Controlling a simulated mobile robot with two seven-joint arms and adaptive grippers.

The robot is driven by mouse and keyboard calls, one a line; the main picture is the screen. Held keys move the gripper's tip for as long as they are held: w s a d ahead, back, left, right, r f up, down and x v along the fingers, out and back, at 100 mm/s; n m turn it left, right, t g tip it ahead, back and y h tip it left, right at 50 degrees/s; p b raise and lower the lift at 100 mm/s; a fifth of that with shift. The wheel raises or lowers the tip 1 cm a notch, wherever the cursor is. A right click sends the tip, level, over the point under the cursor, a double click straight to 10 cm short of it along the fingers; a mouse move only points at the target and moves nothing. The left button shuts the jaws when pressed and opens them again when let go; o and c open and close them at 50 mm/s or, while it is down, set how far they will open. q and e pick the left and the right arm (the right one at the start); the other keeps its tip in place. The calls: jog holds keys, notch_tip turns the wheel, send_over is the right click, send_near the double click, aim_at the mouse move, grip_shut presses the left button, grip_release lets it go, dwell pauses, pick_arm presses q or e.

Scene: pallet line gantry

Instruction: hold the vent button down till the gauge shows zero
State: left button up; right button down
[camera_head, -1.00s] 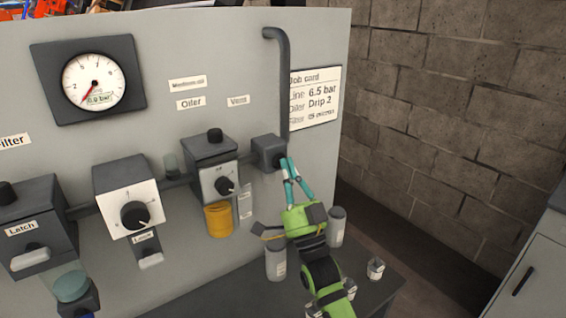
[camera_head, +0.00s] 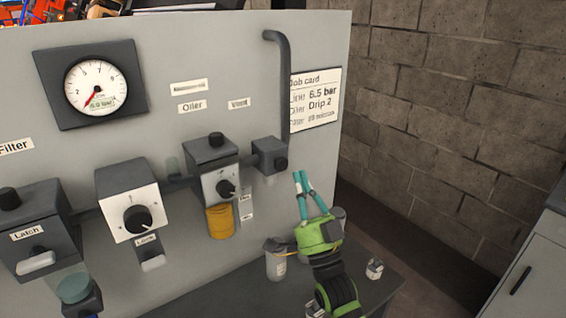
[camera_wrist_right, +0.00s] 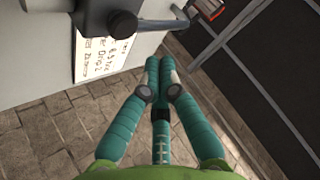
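The vent block (camera_head: 267,153) is a small dark box under a bent grey pipe, right of the oiler. Its round dark button (camera_head: 281,164) shows on the front face, also in the right wrist view (camera_wrist_right: 122,24). The gauge (camera_head: 95,87) is white and round; its red needle points to the lower left, near the low end, and its small readout is too blurred to read surely. My right gripper (camera_head: 302,174) is apart from the button, below and right of it. Its teal fingers come together at the tips in the wrist view (camera_wrist_right: 160,62), with nothing between them. My left gripper is out of view.
The oiler (camera_head: 212,165) with a yellow bowl, the regulator (camera_head: 132,200) and the filter (camera_head: 30,225) are on the grey panel to the left. A job card (camera_head: 315,98) hangs right of the pipe. Small containers (camera_head: 276,262) stand on the dark bench below.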

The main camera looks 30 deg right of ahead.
jog(key=shift+s+d, duration=0.1)
jog(key=shift+s, duration=1)
jog(key=shift+f, duration=0.1)
